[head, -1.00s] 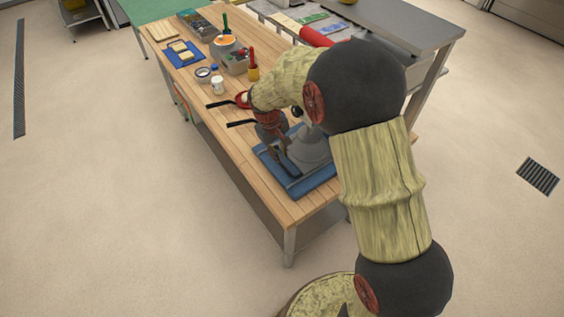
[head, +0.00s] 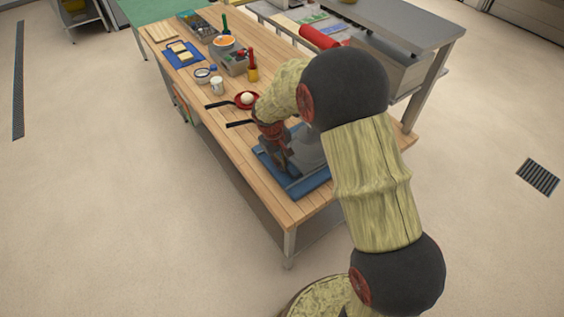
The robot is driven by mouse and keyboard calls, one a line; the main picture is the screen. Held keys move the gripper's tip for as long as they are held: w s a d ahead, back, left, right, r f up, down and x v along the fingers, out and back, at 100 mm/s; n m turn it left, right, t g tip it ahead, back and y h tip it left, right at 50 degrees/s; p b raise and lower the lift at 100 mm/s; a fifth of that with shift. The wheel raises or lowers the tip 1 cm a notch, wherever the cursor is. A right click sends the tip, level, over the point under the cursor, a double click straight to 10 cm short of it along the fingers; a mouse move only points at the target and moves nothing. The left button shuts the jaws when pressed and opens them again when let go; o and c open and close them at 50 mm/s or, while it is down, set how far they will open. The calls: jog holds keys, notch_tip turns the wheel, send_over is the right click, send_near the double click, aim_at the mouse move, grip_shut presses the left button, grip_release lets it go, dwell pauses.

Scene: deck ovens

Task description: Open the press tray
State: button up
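A grey press (head: 309,150) sits on a blue mat or tray (head: 312,184) at the near end of the wooden table. My arm hides part of the press, and I cannot make out a separate press tray. My gripper (head: 281,170) points down at the left side of the press, over the blue mat. Its dark fingers are small and overlap the press, so I cannot tell whether they are open, shut or touching it.
A red pan (head: 246,99) with a pale round thing in it lies behind the gripper on the wooden table (head: 222,123). A white cup (head: 217,86), bottles and containers stand farther back. A raised grey shelf (head: 405,25) runs along the right.

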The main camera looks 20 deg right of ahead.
grip_shut()
dwell(0.3)
jog(key=s+a, duration=0.2)
jog(key=a, duration=0.6)
jog(key=s+a, duration=0.3)
jog(key=a, duration=0.5)
jog(key=shift+s, duration=0.15)
jog(key=shift+a, duration=0.1)
jog(key=shift+o, duration=2.1)
grip_release()
notch_tip(320, 180, up, 12)
jog(key=a, duration=0.2)
jog(key=shift+s, duration=0.35)
jog(key=shift+a+f, duration=0.1)
jog(key=shift+f, duration=0.05)
